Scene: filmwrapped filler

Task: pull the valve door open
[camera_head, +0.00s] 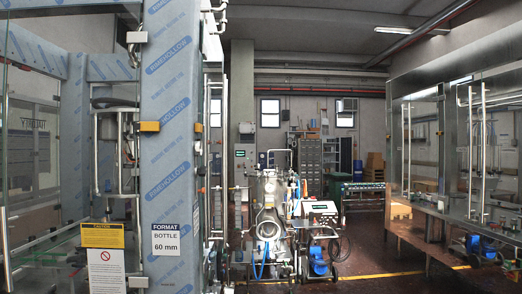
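No panel is marked as the valve door, so I cannot tell which one it is. On the left stands a machine enclosure with a film-wrapped column (167,100) in blue and white and a clear panel (35,150). Yellow blocks (149,127) sit on the column's edges. On the right a steel enclosure (438,200) has clear panels and upright metal bars (484,150). Neither of my grippers shows in the head view.
A steel tank (268,190) with pipes and hoses stands mid-view, beside a wheeled unit with a control panel (318,207) and a blue pump (318,262). Caution (102,235) and bottle format (165,240) signs hang at left. Reddish floor (385,255) is clear at centre right.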

